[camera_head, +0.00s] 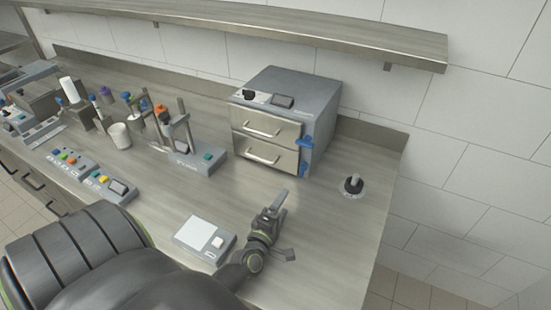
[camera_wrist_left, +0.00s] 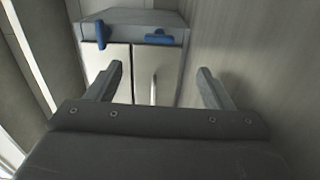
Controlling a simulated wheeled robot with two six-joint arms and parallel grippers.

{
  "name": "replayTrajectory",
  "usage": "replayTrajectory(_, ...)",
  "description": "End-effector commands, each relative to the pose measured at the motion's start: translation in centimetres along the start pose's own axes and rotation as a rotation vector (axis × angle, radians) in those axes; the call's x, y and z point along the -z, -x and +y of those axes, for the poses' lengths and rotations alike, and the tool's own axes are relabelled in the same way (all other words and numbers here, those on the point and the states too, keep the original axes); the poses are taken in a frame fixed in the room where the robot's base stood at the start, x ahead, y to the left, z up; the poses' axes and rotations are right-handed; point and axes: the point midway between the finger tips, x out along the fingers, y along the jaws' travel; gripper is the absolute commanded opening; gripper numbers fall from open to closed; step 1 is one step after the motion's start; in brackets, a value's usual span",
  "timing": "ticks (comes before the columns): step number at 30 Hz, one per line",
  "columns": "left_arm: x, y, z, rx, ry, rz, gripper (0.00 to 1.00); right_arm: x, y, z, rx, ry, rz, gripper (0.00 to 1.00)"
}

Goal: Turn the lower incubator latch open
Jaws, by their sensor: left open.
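The incubator (camera_head: 285,118) is a grey box with two light drawer fronts, one above the other, on the counter. Its blue upper latch (camera_head: 305,142) and blue lower latch (camera_head: 304,168) sit at the right edge of its front. The left wrist view is turned sideways: the upper latch (camera_wrist_left: 101,33) is at left and the lower latch (camera_wrist_left: 158,38) at right, lying across the picture. My left gripper (camera_head: 275,207) is open and empty, in front of the incubator and apart from the latches. Its fingers (camera_wrist_left: 159,75) frame the lower drawer front in the wrist view. My right gripper is not seen.
A flat white-topped device (camera_head: 203,236) lies left of my left gripper. A round base with a dark knob (camera_head: 353,187) stands right of the incubator. A grey stand (camera_head: 185,150) is to its left. A wall shelf (camera_head: 300,28) runs above. The counter's front right is clear.

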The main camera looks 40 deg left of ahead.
Motion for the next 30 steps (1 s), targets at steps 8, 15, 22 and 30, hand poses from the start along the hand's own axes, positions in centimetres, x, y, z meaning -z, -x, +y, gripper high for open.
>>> replayTrajectory(8,0.0,3.4,-0.2,0.001,-0.001,0.000,0.75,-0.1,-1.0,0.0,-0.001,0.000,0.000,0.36)
replayTrajectory(15,0.0,3.8,0.0,0.000,-0.001,0.000,0.75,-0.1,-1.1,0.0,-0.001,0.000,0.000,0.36)
replayTrajectory(22,0.0,3.8,0.0,0.000,-0.001,0.000,0.75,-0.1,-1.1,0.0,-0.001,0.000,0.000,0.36)
replayTrajectory(30,0.0,3.8,0.5,0.000,-0.001,0.000,0.75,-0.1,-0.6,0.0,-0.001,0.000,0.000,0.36)
